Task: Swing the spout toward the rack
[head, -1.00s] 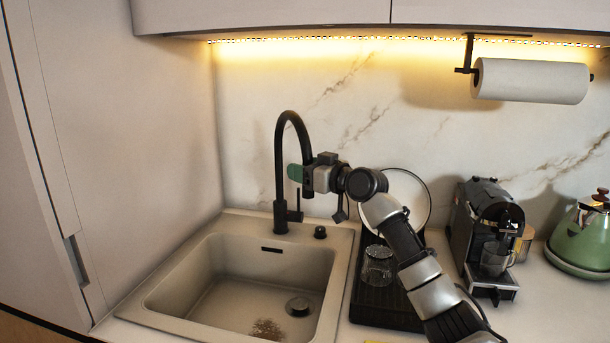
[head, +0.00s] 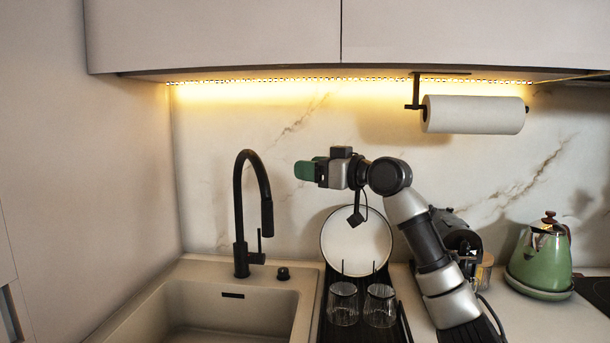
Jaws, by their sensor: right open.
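The black faucet (head: 241,225) stands upright behind the sink. Its arched spout (head: 267,214) bends over to the right, the side of the rack, with its end hanging down. The dark drying rack (head: 374,336) is right of the sink and holds a round plate (head: 357,250) and two clear glasses (head: 343,303). My right gripper (head: 305,170), with green fingertips, is open and empty. It is to the right of the spout and a little above its tip, apart from it in the picture. My left gripper is out of view.
The beige sink (head: 200,315) is at the lower left. A paper towel roll (head: 475,114) hangs under the cabinets. A coffee machine (head: 460,240), partly behind my arm, and a green kettle (head: 542,255) stand on the right. The wall behind the faucet is bare.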

